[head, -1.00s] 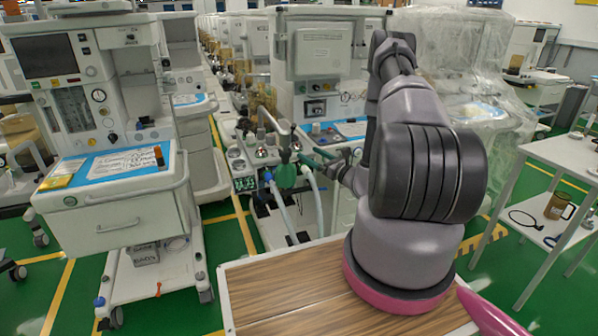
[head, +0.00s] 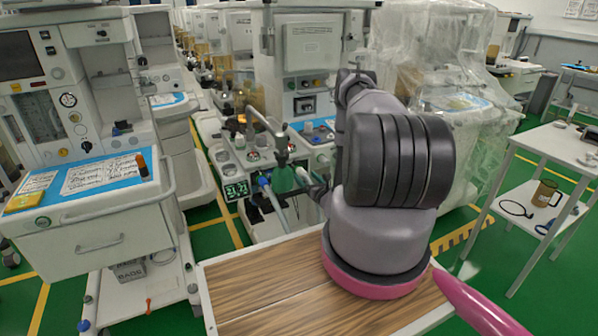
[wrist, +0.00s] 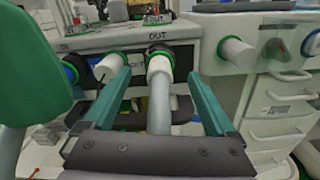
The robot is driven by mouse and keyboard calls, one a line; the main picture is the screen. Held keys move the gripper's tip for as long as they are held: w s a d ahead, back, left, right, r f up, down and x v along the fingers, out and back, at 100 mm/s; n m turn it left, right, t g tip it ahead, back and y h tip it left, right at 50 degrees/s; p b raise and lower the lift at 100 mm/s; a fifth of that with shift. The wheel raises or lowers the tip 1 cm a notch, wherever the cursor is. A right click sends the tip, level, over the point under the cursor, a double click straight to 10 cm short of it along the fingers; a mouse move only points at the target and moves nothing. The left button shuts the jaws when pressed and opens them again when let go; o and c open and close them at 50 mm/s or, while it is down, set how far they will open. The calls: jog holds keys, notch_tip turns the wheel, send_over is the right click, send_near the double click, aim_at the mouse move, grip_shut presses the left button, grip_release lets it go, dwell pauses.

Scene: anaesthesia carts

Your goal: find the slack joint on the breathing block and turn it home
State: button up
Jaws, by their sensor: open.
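The breathing block (head: 247,158) is on the machine left of my arm in the head view, with a green bag (head: 283,179) hanging in front. In the wrist view the bag (wrist: 28,65) fills the left edge. My gripper (wrist: 158,76) is open, its two teal fingers on either side of a grey hose (wrist: 159,112). The hose ends in a white cuff (wrist: 159,65) at a dark-ringed port. I cannot tell whether the fingers touch the hose. A second white connector (wrist: 108,67) with a green ring sits to the left. Which joint is slack is not clear.
A white cylinder (wrist: 235,51) with a green ring and a drawer unit (wrist: 277,125) stand at right in the wrist view. A large cart (head: 95,215) is at left in the head view. A white side table (head: 560,150) is at right.

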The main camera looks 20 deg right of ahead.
aim_at(301, 169)
jog(key=shift+w, duration=2.8)
jog(key=shift+a, duration=0.1)
jog(key=c, duration=1.4)
jog(key=shift+o, duration=0.2)
jog(key=shift+m, duration=0.3)
jog(key=m, duration=0.4)
jog(key=shift+m, duration=2)
